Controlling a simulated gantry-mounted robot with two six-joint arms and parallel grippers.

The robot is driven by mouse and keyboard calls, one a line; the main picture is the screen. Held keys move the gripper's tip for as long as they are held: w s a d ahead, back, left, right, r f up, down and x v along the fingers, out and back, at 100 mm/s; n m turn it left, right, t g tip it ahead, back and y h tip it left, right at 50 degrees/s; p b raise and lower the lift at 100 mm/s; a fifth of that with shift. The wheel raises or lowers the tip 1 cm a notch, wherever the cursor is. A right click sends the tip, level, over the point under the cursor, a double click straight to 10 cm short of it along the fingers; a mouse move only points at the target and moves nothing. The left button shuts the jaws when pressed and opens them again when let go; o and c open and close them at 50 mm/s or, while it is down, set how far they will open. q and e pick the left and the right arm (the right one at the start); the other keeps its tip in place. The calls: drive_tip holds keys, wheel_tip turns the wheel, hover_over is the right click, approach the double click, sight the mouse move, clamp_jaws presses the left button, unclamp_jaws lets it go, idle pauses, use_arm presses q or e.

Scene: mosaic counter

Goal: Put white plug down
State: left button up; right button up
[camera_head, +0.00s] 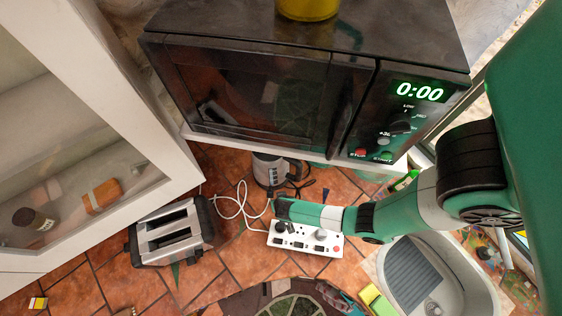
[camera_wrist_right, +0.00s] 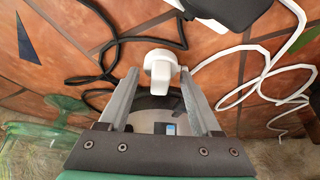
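The white plug (camera_wrist_right: 163,72) is between the fingertips of my right gripper (camera_wrist_right: 162,75) in the right wrist view, with both fingers close against its sides. It appears held above the tiled counter. In the head view my right gripper (camera_head: 282,208) is at the end of the green arm, just above the back left of the white power strip (camera_head: 271,242); the plug cannot be made out there. The strip carries several fittings and a red switch. My left gripper is not seen in either view.
A kettle (camera_head: 266,172) stands just behind the right gripper. A silver toaster (camera_head: 172,232) stands to the left, with loose white cable (camera_head: 236,208) between. The microwave (camera_head: 265,95) overhangs behind; a grey-white basin (camera_head: 466,275) is at right. Tiles (camera_head: 225,268) before the strip look clear.

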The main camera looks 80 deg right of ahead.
drive_tip(key=shift+o, duration=0.6)
drive_tip(key=shift+r, duration=0.35)
drive_tip(key=p+v, duration=0.4)
drive_tip(key=v, duration=0.7)
drive_tip(key=shift+a+r+p, duration=0.25)
drive_tip(key=shift+a+p, duration=0.05)
